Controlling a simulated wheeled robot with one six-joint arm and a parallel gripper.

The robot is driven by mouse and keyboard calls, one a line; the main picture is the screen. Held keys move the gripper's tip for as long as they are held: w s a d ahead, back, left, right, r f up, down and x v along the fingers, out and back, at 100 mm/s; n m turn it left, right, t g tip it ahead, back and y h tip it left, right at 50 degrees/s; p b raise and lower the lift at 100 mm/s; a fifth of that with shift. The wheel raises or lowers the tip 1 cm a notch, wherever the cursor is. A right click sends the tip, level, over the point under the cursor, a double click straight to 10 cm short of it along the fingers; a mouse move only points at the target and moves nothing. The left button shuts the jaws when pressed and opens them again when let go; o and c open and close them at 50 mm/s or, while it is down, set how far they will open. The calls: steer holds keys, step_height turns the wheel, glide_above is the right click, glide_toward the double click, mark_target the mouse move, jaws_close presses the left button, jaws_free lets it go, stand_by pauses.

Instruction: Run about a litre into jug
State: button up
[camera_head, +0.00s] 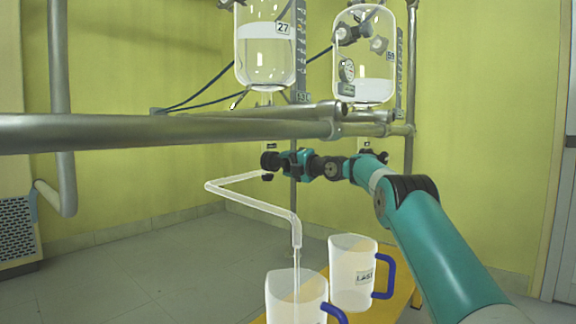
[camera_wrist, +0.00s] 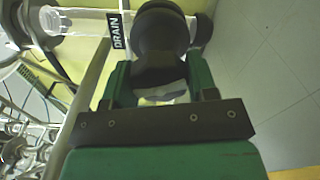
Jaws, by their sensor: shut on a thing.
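My gripper (camera_head: 286,161) is shut on a black drain valve knob (camera_head: 268,160) under the left glass reactor (camera_head: 262,55). In the wrist view the dark knob (camera_wrist: 160,45) sits between my green fingers, beside a tag reading DRAIN (camera_wrist: 118,30). A clear glass drain tube (camera_head: 250,206) runs from the valve and bends down above the front jug (camera_head: 285,292). A thin stream (camera_head: 297,262) shows between the tube's end and this jug. The jug has a blue handle; its bottom is cut off by the picture edge and its liquid level is unclear.
A second blue-handled jug (camera_head: 350,280) with a label stands behind it on a yellow stand (camera_head: 398,302). Another glass reactor (camera_head: 366,58) hangs at the right. A metal rail (camera_head: 200,130) crosses in front of the reactors. Open floor (camera_head: 130,270) lies left.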

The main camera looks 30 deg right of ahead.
steer(key=o, duration=0.9)
steer(key=shift+f, duration=0.1)
steer(key=shift+s+d, duration=0.2)
steer(key=shift+s, duration=0.25)
steer(key=p+v, duration=0.3)
steer(key=v, duration=1.3)
steer(key=shift+s, duration=0.25)
